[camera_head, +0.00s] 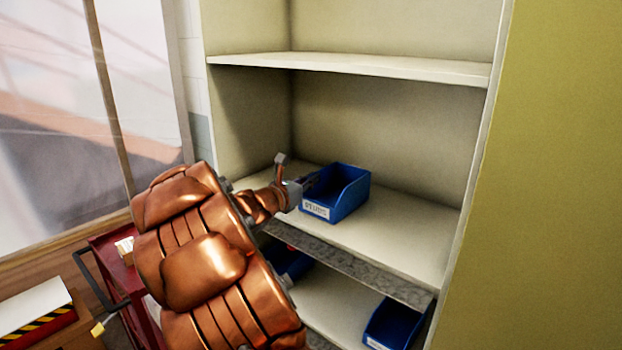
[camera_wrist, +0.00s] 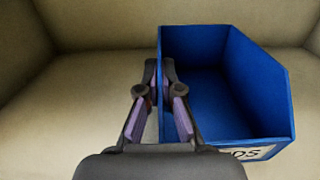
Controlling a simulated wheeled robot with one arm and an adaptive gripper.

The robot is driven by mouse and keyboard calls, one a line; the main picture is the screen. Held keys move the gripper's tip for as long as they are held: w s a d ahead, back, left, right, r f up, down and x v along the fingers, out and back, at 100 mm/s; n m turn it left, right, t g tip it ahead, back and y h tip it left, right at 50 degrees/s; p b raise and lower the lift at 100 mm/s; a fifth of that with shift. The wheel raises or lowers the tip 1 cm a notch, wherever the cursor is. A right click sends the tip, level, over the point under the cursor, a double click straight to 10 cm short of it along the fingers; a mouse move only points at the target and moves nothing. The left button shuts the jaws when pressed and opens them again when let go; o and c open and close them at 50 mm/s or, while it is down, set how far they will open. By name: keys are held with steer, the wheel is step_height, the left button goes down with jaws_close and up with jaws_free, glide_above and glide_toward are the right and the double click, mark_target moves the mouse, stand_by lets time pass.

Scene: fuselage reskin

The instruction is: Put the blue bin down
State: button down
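The blue bin (camera_head: 350,197) is open-topped and upright, with a white label on its front. It is at the middle shelf (camera_head: 405,235) of the cabinet, towards the left. Whether its base touches the shelf is hard to tell. My gripper (camera_head: 303,187) is at the bin's left side. In the wrist view, my gripper (camera_wrist: 159,68) has one finger outside and one inside the left wall of the blue bin (camera_wrist: 265,90), with the fingertips close together on that wall. The bin's underside is hidden.
Another blue bin (camera_head: 392,325) stands on the lower shelf at right, and a dark blue one (camera_head: 290,262) is partly hidden behind my arm. The upper shelf (camera_head: 350,65) is overhead. The middle shelf is clear right of the bin. A red cart (camera_head: 112,262) stands at left.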

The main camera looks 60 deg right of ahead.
steer(key=shift+f, duration=0.25)
steer(key=c, duration=1.3)
jaws_free()
steer(key=shift+r, duration=0.15)
steer(key=shift+r, duration=0.2)
steer(key=b+v, duration=0.3)
steer(key=v, duration=0.9)
steer(key=shift+f, duration=0.1)
steer(key=shift+a, duration=0.1)
